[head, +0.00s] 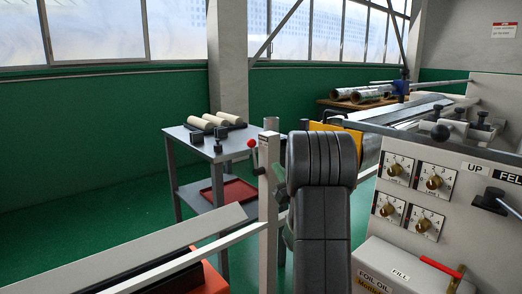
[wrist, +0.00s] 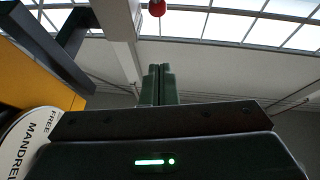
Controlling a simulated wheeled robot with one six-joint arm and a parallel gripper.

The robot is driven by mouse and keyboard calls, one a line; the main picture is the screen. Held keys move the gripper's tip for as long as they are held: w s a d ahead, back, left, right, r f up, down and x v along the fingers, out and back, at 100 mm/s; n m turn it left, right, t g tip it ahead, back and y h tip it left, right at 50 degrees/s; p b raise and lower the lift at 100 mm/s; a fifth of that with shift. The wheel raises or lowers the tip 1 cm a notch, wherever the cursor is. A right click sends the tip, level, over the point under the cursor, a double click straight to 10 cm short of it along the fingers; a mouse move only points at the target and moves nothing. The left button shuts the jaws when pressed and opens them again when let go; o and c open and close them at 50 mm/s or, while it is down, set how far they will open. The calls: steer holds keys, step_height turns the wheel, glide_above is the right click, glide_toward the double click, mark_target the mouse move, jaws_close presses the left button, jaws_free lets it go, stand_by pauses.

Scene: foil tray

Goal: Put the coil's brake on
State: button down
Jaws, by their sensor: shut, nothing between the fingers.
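A lever with a red ball knob (head: 252,143) stands at a grey upright post (head: 269,220) in the head view, left of my arm. I cannot tell for sure that it is the coil's brake. A red ball (wrist: 157,7) shows at the top edge of the wrist view, beyond my fingertips and apart from them. My gripper (wrist: 158,72) is shut and empty, its two fingers together. A white round plate (wrist: 28,145) marked FREE and MANDREL is at the lower left of the wrist view.
A yellow part (head: 366,145) is partly hidden behind my arm; dark bars (wrist: 50,40) are close on the left in the wrist view. A control panel (head: 410,225) with several knobs stands right. A grey table (head: 190,142) with pale rolls is behind the post.

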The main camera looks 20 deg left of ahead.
mark_target(254, 156)
steer(key=shift+w+a+f+b+x, duration=0.2)
steer(key=shift+f+x, duration=0.2)
steer(key=shift+x, duration=1.8)
steer(key=shift+w+a+f+b+x, duration=0.15)
steer(key=shift+f+x, duration=0.25)
steer(key=shift+x, duration=1.8)
steer(key=shift+w+a+f+b+x, duration=0.15)
steer(key=shift+f+x, duration=0.25)
steer(key=shift+x, duration=1.8)
steer(key=shift+r, duration=0.1)
